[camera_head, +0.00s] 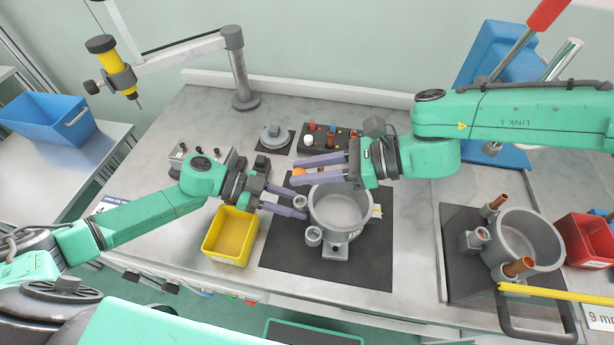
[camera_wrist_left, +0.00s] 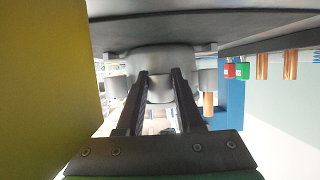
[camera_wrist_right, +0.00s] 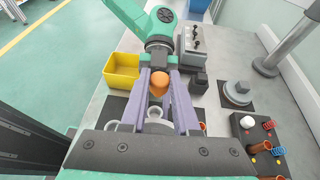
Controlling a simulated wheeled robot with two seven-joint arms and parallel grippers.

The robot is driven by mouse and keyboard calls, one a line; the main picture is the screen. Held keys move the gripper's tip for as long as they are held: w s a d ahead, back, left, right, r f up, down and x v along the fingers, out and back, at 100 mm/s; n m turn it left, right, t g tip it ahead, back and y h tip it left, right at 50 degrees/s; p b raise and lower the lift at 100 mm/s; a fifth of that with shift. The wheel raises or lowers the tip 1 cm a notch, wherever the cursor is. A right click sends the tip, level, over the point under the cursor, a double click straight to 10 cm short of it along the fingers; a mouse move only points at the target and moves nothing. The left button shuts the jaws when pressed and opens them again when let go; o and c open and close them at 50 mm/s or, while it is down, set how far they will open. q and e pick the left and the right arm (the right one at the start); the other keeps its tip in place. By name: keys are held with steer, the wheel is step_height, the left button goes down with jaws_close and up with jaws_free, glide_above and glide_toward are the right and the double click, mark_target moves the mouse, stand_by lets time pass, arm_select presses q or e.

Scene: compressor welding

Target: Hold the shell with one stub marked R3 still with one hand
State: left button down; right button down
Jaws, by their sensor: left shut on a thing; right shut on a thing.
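The grey shell (camera_head: 367,225) stands upright on a dark mat, with short stubs on its left and front. Dark lettering on its front is too small to read surely. My left gripper (camera_head: 303,208) reaches it from the left and is shut on a stub at its side. The left wrist view shows the shell (camera_wrist_left: 160,60) with a grey stub between the fingers. My right gripper (camera_head: 296,171) is above and behind the shell's left side, shut on an orange rounded part (camera_wrist_right: 159,83), clear of the shell.
A yellow bin (camera_head: 230,236) is left of the mat (camera_head: 290,262). A second shell (camera_head: 527,240) with copper tubes stands at the right, beside a red bin (camera_head: 588,240). A block with small coloured parts (camera_head: 325,138) and a round grey piece (camera_head: 276,137) are behind.

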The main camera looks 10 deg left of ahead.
arm_select(q)
steer(key=shift+c, duration=2.4)
jaws_free()
steer(key=v, duration=1.1)
steer(key=shift+s+a+r, duration=0.1)
steer(key=shift+a, duration=0.05)
steer(key=shift+a+r, duration=0.15)
steer(key=shift+a, duration=0.1)
